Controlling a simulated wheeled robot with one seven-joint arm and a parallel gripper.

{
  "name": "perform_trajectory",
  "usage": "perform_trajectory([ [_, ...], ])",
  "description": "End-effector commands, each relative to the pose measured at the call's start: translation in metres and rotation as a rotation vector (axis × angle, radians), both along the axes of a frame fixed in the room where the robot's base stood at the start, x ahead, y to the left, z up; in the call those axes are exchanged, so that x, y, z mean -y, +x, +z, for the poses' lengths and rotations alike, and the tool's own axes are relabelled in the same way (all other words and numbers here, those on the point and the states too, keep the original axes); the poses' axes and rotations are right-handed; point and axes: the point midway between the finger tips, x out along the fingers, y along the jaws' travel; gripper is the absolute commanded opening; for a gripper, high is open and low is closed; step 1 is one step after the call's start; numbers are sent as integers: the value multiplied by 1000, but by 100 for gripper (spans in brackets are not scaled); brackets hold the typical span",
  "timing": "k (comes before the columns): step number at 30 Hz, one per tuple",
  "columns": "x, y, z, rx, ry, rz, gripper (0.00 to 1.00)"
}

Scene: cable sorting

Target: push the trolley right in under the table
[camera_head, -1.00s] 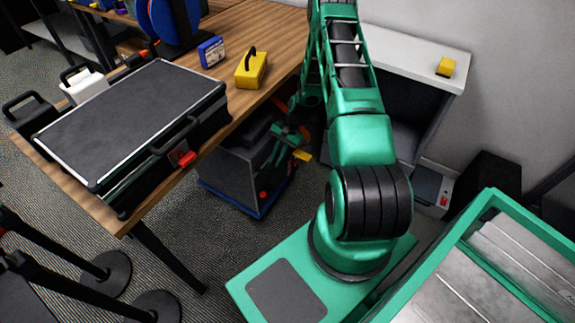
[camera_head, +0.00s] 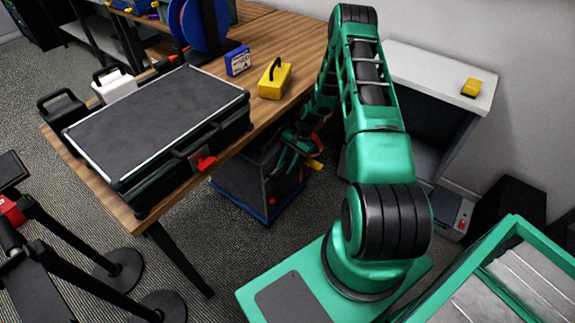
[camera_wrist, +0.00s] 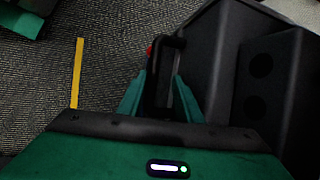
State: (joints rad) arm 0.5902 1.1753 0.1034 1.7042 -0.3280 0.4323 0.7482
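The trolley (camera_head: 236,183), a dark grey box on a blue base, stands on the carpet under the table's (camera_head: 318,50) near edge. The tabletop covers part of it, so how deep it reaches cannot be seen. My gripper (camera_head: 300,150) is low beside the trolley's right end. In the wrist view my gripper's (camera_wrist: 160,85) teal fingers lie close on both sides of a black handle (camera_wrist: 166,60), which appears to be the trolley's. The trolley's dark side (camera_wrist: 212,45) seems to stand just right of it.
A black case (camera_head: 155,120), a yellow box (camera_head: 275,80) and a blue box (camera_head: 238,61) lie on the table. A table leg (camera_head: 180,260) and black posts (camera_head: 75,235) stand at the lower left. A white-topped desk (camera_head: 425,70) is at the right.

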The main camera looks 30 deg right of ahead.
Motion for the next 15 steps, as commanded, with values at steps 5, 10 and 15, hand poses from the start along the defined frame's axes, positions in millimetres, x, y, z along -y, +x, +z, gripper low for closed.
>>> perform_trajectory([
  [5,1,1,4,2,1,0,32],
  [10,11,0,23,1,-1,-2,32],
  [15,25,0,53,2,-2,-1,32],
])
